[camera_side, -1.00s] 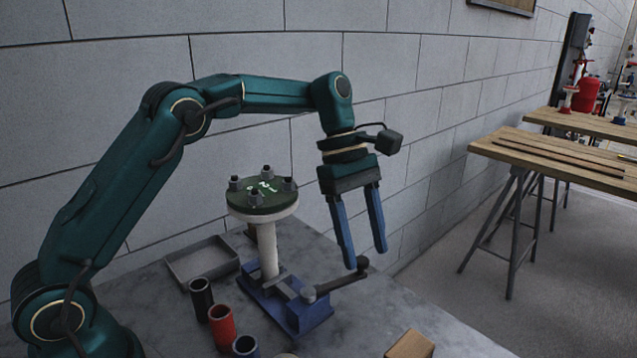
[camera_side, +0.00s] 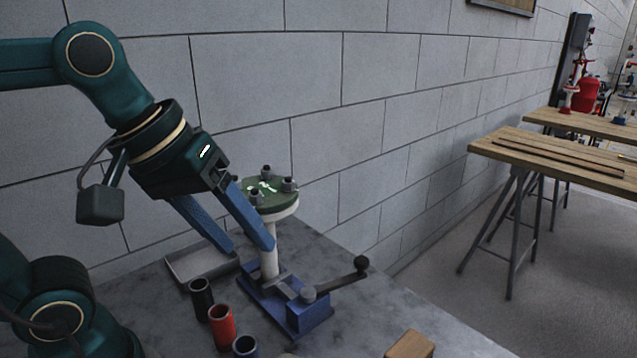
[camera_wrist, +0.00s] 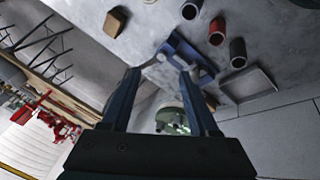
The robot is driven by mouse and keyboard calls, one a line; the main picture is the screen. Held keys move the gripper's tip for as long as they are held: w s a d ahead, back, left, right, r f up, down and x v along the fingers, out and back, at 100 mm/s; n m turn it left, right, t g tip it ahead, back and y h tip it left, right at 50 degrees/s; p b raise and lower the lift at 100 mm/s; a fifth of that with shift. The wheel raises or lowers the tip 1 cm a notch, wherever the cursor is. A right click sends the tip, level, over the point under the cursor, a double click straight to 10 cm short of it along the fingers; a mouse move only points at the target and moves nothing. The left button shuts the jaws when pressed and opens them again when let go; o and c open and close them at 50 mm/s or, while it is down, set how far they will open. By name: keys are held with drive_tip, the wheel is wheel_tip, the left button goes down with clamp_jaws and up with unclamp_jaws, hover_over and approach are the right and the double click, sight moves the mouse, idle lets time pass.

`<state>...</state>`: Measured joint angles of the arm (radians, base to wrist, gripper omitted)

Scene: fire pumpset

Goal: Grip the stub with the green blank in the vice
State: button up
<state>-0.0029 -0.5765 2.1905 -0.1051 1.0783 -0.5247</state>
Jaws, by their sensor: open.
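The stub is a white pipe (camera_side: 268,264) with a white flange, standing upright in the blue vice (camera_side: 312,318). A dark green blank (camera_side: 266,198) with several bolts and nuts sits flat on the flange. My gripper (camera_side: 253,248) is open and empty, tilted down from the left. In the side view one finger overlaps the pipe just below the flange; I cannot tell whether it touches. In the wrist view my gripper (camera_wrist: 160,74) shows the green blank (camera_wrist: 170,117) between its fingers, partly hidden by the right one, and the vice (camera_wrist: 180,48) beyond the fingertips.
The vice handle (camera_side: 340,280) reaches right, ending in a black knob. A grey tray (camera_side: 190,270) lies behind at left. A wooden block (camera_side: 410,345) lies front right. A wall runs behind the bench.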

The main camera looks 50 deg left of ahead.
wheel_tip(320, 180, down, 5)
drive_tip(key=s+a+m+y, duration=0.1)
drive_tip(key=s+m, duration=0.2)
drive_tip(key=m, duration=0.2)
drive_tip(key=shift+a, duration=0.35)
drive_tip(key=shift+w+a+m+t, duration=0.1)
drive_tip(key=shift+w+m+t, duration=0.05)
drive_tip(key=shift+m+t, duration=0.2)
drive_tip(key=shift+c, duration=0.7)
drive_tip(key=shift+w+m, duration=0.1)
drive_tip(key=shift+m, duration=0.15)
drive_tip(key=c, duration=0.5)
clamp_jaws()
drive_tip(key=w+d+r+n+g+h, duration=0.2)
drive_tip(key=w+r+n, duration=0.8)
drive_tip(key=r+n, duration=0.3)
drive_tip(key=w+a+f+n+g+h, duration=0.1)
drive_tip(key=w+a+f+n+g, duration=0.15)
drive_tip(key=w+n, duration=0.4)
drive_tip(key=w+f, duration=0.2)
drive_tip(key=f, duration=0.6)
drive_tip(key=w+d+f, duration=0.1)
drive_tip(key=w+f, duration=0.2)
drive_tip(key=f, duration=0.5)
drive_tip(key=shift+w+d+f+n+h, duration=0.15)
drive_tip(key=shift+w+f+n+h, duration=0.15)
drive_tip(key=shift+f+n, duration=0.1)
